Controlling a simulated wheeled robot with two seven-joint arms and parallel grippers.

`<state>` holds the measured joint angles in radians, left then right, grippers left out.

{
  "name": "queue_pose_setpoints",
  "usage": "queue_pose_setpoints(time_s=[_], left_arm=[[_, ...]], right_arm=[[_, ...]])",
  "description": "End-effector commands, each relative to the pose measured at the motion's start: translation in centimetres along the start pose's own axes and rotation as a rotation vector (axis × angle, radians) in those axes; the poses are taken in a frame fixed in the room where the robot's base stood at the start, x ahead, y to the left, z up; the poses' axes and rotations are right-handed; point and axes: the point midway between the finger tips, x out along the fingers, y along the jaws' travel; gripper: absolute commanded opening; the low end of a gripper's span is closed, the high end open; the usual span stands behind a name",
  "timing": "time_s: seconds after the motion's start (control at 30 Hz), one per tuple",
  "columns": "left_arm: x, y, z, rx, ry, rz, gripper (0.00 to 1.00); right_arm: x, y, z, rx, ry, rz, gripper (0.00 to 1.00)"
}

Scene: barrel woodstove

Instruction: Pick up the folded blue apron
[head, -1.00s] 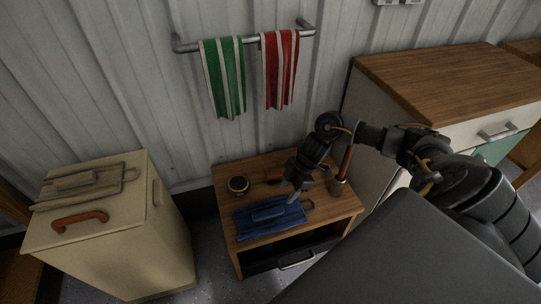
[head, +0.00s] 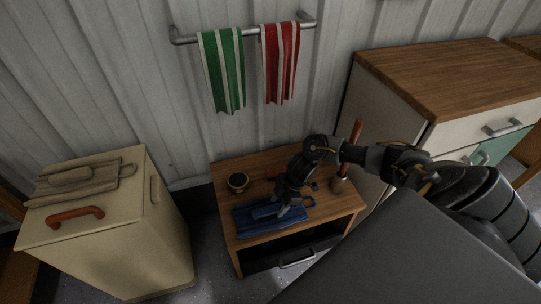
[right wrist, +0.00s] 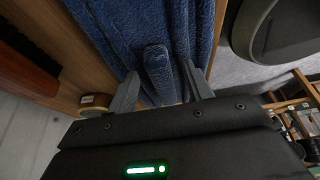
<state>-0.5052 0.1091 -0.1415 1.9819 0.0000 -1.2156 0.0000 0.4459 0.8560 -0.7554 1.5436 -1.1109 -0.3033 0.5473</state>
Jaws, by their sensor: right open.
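The folded blue apron (head: 258,221) lies flat on the small wooden-topped cabinet in the head view. A narrower folded piece stands raised on top of it, and a loop shows at its right end. My right gripper (head: 284,210) points down over the apron's right part and hides some of it. In the right wrist view, the open fingers (right wrist: 163,84) stand on either side of the apron's raised piece (right wrist: 157,62). I cannot tell whether the fingertips touch the cloth. My left gripper is not in view.
A cream cabinet (head: 110,245) with a tan folded cloth (head: 80,182) stands left. Striped towels (head: 222,70) hang on the wall.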

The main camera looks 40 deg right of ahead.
Motion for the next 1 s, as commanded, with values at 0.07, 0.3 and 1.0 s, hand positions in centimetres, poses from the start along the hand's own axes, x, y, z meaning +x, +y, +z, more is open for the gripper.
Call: queue_pose_setpoints(time_s=[0.07,0.3,1.0], left_arm=[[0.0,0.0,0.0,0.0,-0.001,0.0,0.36],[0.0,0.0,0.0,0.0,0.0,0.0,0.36],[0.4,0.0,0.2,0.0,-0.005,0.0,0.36]], right_arm=[[0.0,0.0,0.0,0.0,0.0,0.0,0.51],[0.0,0.0,0.0,0.0,0.0,0.0,0.31],[-1.6,0.0,-0.7,-0.002,0.001,0.001,0.0]])
